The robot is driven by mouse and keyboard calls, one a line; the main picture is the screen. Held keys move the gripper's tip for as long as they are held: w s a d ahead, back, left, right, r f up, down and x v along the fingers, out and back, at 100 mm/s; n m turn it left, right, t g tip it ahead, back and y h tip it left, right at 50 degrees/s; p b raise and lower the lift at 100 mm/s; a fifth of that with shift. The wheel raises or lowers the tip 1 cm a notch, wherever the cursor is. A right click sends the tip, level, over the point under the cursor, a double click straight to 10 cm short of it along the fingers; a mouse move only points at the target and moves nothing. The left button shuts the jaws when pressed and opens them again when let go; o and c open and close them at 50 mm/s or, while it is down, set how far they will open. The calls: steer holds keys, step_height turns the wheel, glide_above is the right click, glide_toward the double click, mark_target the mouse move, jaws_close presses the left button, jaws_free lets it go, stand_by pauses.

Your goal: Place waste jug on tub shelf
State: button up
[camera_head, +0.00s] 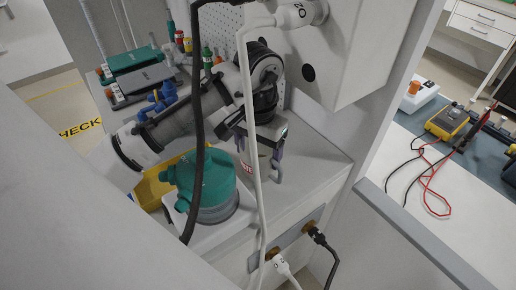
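My gripper (259,160) points down over the white cabinet top, right of centre in the camera_head view. One grey finger shows on its right side. The other is partly covered by the white hose. A pale container with a red label (247,169), seemingly the waste jug, is just below the gripper and beside or between its fingers. The hose and gripper hide much of it, so I cannot tell whether the fingers touch it. A yellow tub (150,188) is partly hidden behind the teal unit. I cannot make out which surface is the tub shelf.
A teal domed unit (207,186) stands left of my gripper. A black hose (195,110) and a white hose (251,110) hang in front. Plugs and cables (281,262) are at the cabinet front. The cabinet top (312,165) is clear to the right.

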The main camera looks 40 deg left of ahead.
steer(key=shift+f, duration=0.15)
steer(key=o, duration=1)
